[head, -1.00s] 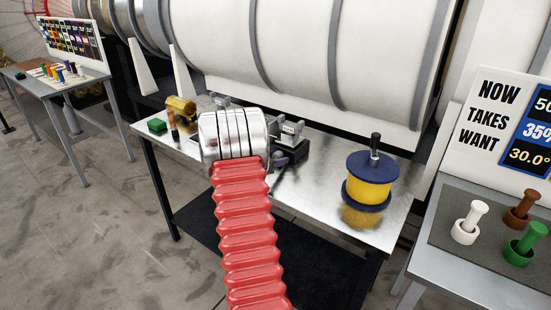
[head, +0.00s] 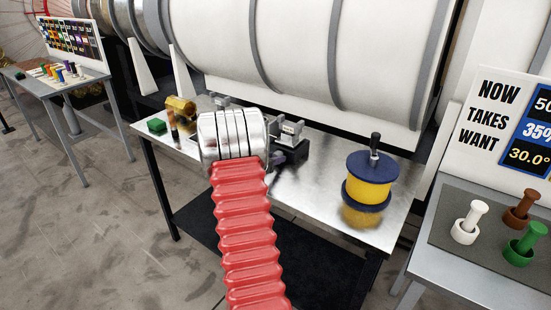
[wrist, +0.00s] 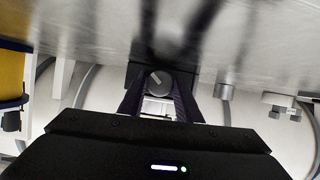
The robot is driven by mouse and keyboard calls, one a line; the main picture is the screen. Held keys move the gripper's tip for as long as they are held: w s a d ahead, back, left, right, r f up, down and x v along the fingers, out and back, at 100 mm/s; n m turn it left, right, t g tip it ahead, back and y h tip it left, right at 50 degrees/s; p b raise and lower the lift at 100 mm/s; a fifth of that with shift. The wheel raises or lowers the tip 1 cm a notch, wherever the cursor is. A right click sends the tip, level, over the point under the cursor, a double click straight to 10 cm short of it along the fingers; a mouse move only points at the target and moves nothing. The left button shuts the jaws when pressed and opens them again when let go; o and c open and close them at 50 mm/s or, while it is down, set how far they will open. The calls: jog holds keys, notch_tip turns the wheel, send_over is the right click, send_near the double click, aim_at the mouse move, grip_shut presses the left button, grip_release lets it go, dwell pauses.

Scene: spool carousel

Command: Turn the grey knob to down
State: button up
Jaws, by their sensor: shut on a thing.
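The grey knob (wrist: 158,82) shows in the wrist view as a round grey disc with a pale line across its face. It sits on a dark block on the metal table. My gripper (wrist: 159,95) has its two dark fingers on either side of the knob, shut on it. In the wrist view the pale line runs at a slant. In the head view my red arm and its silver wrist hide the knob and most of the gripper.
A yellow spool with dark blue flanges (head: 369,185) stands at the right of the metal table (head: 310,200). A side table at right holds white (head: 467,224), brown and green pegs.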

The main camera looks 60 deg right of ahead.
jog(key=shift+n, duration=0.4)
jog(key=shift+c, duration=0.2)
jog(key=o, duration=1.1)
jog(key=shift+c, duration=0.2)
jog(key=shift+w+a+r, duration=0.2)
jog(key=shift+a+r, duration=0.1)
jog(key=shift+a, duration=0.35)
jog(key=v, duration=1.2)
jog(key=shift+w+a, duration=0.1)
jog(key=shift+w, duration=0.05)
